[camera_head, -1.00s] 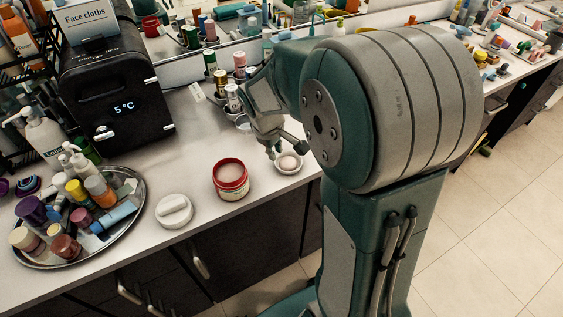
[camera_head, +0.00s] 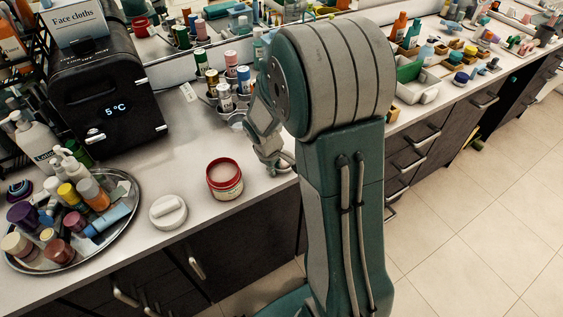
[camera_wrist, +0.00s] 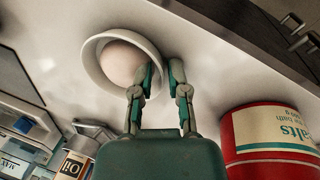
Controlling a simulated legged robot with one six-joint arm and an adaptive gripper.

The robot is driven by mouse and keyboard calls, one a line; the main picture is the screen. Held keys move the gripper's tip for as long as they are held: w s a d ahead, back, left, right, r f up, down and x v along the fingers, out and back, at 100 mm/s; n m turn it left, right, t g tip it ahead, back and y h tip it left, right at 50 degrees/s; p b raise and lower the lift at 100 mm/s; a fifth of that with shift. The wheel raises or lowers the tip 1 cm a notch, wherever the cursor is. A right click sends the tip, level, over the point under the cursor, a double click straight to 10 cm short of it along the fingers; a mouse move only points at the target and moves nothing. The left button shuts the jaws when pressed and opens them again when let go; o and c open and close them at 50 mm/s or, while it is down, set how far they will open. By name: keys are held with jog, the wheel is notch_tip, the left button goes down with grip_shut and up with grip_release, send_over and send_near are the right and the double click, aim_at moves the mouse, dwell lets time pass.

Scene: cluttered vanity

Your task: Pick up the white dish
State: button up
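The white dish (camera_wrist: 91,72) is a small round bowl with a smooth pale pink thing (camera_wrist: 122,62) inside, at the upper left of the wrist view. My gripper (camera_wrist: 163,70) reaches its right side, fingers parted by a narrow gap. The left finger overlaps the dish's inside and the right finger is just outside, so the right rim lies between them. I cannot tell whether either finger touches it. In the head view my gripper (camera_head: 274,162) is low over the counter near its front edge, and my arm mostly hides the dish.
An open red-rimmed jar (camera_head: 224,180) stands close left of my gripper; it also shows in the wrist view (camera_wrist: 270,140). A white lid (camera_head: 168,212) lies beside it. Several small bottles (camera_head: 224,97) stand behind. A crowded round tray (camera_head: 128,222) is at left. The counter's front edge is near.

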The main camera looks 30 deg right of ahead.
grip_shut()
jog(key=shift+r, duration=0.6)
jog(key=s+a+r, duration=0.2)
jog(key=s+r, duration=0.9)
jog(key=s, duration=0.3)
jog(key=shift+a+r, duration=0.15)
jog(key=shift+r, duration=0.25)
jog(key=shift+w, duration=0.1)
